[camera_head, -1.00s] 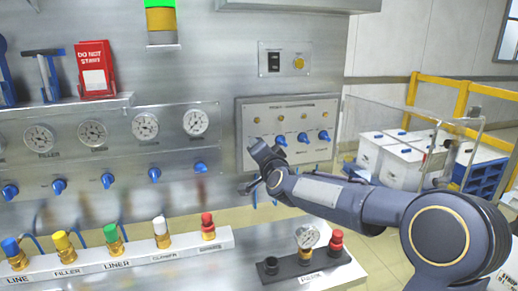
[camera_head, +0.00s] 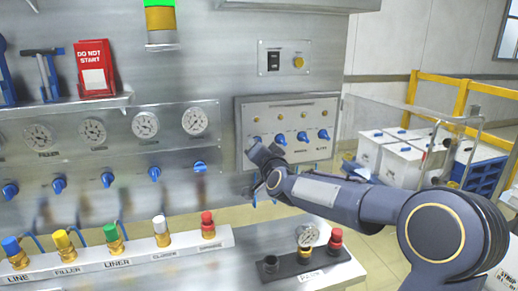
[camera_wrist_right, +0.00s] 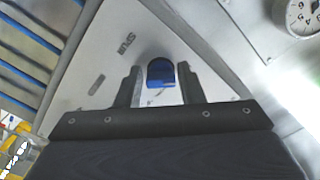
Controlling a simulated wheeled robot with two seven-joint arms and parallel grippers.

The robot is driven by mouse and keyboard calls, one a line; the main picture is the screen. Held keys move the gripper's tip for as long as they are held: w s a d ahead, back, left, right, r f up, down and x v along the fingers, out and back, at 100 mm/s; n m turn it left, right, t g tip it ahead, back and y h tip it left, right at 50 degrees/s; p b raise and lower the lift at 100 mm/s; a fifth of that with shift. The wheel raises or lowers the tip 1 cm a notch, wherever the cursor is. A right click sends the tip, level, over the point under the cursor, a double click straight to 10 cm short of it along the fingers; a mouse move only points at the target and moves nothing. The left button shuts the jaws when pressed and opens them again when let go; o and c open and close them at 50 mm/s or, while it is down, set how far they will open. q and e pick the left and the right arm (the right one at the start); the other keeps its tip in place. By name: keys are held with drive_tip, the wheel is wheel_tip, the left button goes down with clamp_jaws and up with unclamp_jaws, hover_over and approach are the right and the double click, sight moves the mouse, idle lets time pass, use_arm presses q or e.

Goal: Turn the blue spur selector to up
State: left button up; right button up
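The blue selector knob (camera_wrist_right: 160,76) sits between the two spread fingers of my right gripper (camera_wrist_right: 161,90) in the right wrist view. The fingers stand on both sides of it with small gaps. A small label on the pale panel near it seems to read SPUR. In the head view my right gripper (camera_head: 260,155) is at the left part of the small selector panel (camera_head: 243,112) and hides what lies behind it. Three blue knobs there show to the right of it, such as the nearest one (camera_head: 280,139). My left gripper is not in view.
A row of gauges (camera_head: 145,125) and blue valve knobs (camera_head: 108,180) lies left of my right gripper. Below stands a ledge with coloured couplings (camera_head: 161,230) and a black block with a gauge (camera_head: 307,258). A yellow rail (camera_head: 440,82) and white boxes (camera_head: 400,162) are at the right.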

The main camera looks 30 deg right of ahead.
drive_tip(key=shift+o, duration=1.3)
drive_tip(key=shift+s, duration=0.1)
drive_tip(key=b+v, duration=0.1)
drive_tip(key=v, duration=0.6)
drive_tip(key=shift+s, duration=0.3)
